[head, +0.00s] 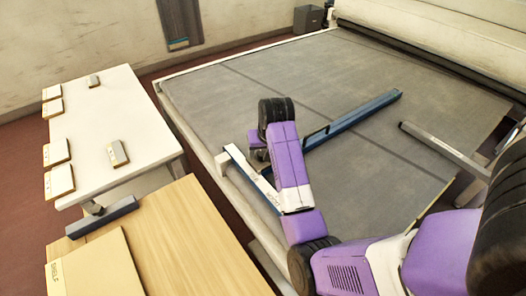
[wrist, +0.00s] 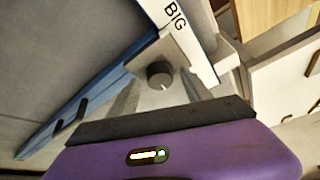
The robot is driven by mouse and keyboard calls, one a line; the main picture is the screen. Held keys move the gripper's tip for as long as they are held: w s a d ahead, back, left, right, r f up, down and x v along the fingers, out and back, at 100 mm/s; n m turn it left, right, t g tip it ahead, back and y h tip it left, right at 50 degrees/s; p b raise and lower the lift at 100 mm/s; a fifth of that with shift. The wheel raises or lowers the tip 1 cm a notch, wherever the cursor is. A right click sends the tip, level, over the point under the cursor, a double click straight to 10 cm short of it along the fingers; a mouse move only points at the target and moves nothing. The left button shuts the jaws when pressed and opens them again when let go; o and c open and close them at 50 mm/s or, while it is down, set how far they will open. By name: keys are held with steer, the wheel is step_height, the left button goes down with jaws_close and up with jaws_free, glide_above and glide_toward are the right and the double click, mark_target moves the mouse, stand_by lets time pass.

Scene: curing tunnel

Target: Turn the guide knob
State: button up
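The guide knob (wrist: 160,74) is a dark round knob with a pale mark on its face. In the wrist view it sits on a grey block beside a white strip lettered "BIG" (wrist: 182,28), at the end of a blue guide bar (wrist: 88,90). My gripper (wrist: 160,92) is open, with its grey fingers apart, one on each side of the knob. I cannot tell whether they touch it. In the head view the blue guide bar (head: 352,118) lies across the grey belt, and my arm hides the knob.
The wide grey belt (head: 250,90) runs toward a pale roller housing (head: 440,35). A second guide bar (head: 445,150) lies to the right. At left, a white table (head: 110,120) holds several small blocks. A wooden table (head: 190,240) with a board (head: 100,270) stands nearer.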

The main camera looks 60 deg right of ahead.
mark_target(266, 165)
steer(key=b+v, duration=0.1)
steer(key=v, duration=0.6)
steer(key=shift+r, duration=0.35)
steer(key=shift+s+a, duration=0.1)
steer(key=shift+s, duration=0.15)
stand_by(0.4)
